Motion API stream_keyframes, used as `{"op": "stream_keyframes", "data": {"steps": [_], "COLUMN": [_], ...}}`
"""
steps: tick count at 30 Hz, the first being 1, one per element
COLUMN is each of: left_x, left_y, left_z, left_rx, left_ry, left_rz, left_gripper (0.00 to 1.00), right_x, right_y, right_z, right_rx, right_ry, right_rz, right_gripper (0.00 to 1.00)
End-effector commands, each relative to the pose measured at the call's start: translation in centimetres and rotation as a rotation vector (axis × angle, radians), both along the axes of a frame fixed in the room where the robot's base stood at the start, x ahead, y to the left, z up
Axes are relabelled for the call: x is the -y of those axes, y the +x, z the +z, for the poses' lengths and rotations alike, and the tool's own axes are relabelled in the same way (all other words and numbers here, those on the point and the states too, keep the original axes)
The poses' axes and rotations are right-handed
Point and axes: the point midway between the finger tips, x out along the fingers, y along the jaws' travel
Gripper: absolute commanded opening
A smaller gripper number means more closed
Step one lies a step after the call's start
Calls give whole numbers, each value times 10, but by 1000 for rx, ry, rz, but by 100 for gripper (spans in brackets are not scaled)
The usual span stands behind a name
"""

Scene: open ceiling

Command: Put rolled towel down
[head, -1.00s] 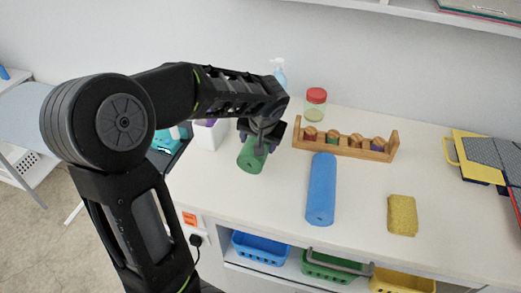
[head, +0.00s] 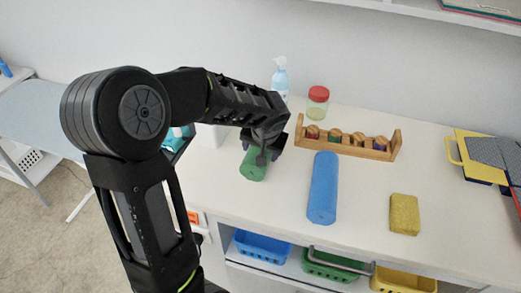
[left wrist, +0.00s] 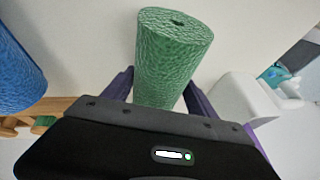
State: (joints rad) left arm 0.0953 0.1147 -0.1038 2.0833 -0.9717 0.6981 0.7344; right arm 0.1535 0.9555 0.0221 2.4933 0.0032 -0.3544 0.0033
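The green rolled towel (head: 253,166) is over the left part of the white counter, beside the blue rolled towel. My left gripper (head: 262,155) is above it with a finger on each side. In the left wrist view the green roll (left wrist: 172,55) stands between the two purple fingers (left wrist: 160,88), which look close against its sides. Its far end, with a dark centre hole, faces the camera. The wrist housing hides its near end. I cannot tell whether it touches the counter. My right gripper is not in view.
A white container (head: 208,135) is left of the green roll.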

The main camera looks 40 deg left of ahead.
Motion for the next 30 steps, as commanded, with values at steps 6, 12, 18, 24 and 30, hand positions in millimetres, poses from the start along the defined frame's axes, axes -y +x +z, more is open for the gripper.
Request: {"op": "stream_keyframes", "data": {"steps": [6,12,18,24,30], "left_x": [0,0,1,10,24], "left_y": [0,0,0,-9,-21], "left_z": [0,0,6,33,72], "left_rx": [-1,-1,1,5,5], "left_ry": [0,0,-1,-1,0], "left_rz": [0,0,-1,0,-1], "left_gripper": [85,85,85,85,85], "right_x": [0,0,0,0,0], "right_y": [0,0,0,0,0], "right_z": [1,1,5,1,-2], "right_rx": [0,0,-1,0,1], "right_ry": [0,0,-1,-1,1], "right_rz": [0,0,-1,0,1], "right_gripper": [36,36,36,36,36]}}
